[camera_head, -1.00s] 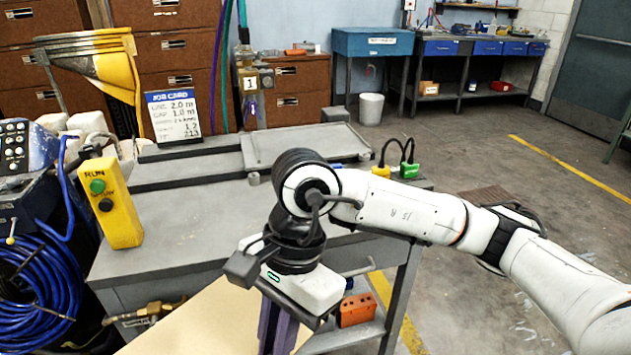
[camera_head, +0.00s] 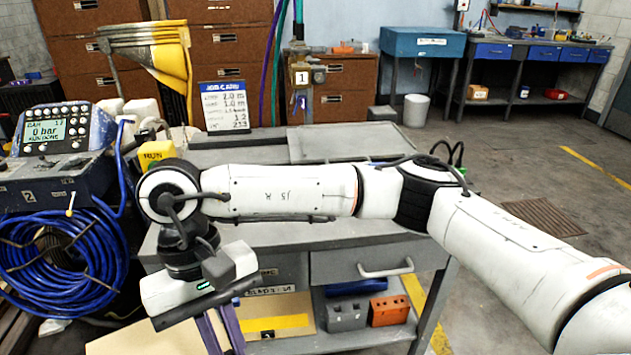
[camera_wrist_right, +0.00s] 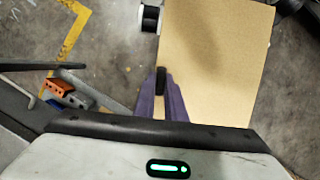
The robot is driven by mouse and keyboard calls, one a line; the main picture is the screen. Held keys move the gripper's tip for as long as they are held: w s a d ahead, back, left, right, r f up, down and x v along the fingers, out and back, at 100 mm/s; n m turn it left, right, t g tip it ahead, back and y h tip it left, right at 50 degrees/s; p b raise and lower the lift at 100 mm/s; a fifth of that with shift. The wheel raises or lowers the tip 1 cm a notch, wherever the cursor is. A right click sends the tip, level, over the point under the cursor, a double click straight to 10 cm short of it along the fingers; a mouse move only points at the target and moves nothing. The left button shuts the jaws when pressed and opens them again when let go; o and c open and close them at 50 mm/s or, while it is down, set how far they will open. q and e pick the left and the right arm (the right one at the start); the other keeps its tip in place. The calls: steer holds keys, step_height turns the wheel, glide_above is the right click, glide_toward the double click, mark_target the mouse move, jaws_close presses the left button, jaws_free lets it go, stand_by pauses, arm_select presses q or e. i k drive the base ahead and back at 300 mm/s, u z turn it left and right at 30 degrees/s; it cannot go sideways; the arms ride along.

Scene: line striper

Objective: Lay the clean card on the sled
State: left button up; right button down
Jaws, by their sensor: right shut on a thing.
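The clean card is a plain tan sheet (camera_head: 135,338), cut off by the bottom edge in the head view. The right wrist view shows more of it (camera_wrist_right: 225,65), blank, over the concrete floor. My right gripper (camera_wrist_right: 163,85) has purple fingers shut on the card's edge; in the head view its fingers (camera_head: 220,335) point down in front of the bench. What looks like the sled is a flat grey tray (camera_head: 355,143) on top of the bench, with nothing visible on it. My right forearm crosses in front of the bench. My left gripper is not in view.
The grey bench (camera_head: 290,235) has a drawer and a lower shelf with orange (camera_head: 389,310) and grey blocks. A yellow-striped card (camera_head: 285,322) is below the drawer. A job card sign (camera_head: 224,105) stands at the back. Blue hose coils (camera_head: 50,245) and a control box (camera_head: 60,130) fill the left.

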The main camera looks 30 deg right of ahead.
mark_target(354, 139)
steer(key=u, duration=2.65)
steer(key=k, duration=1.35)
steer(key=z, duration=2.45)
steer(key=i, duration=1)
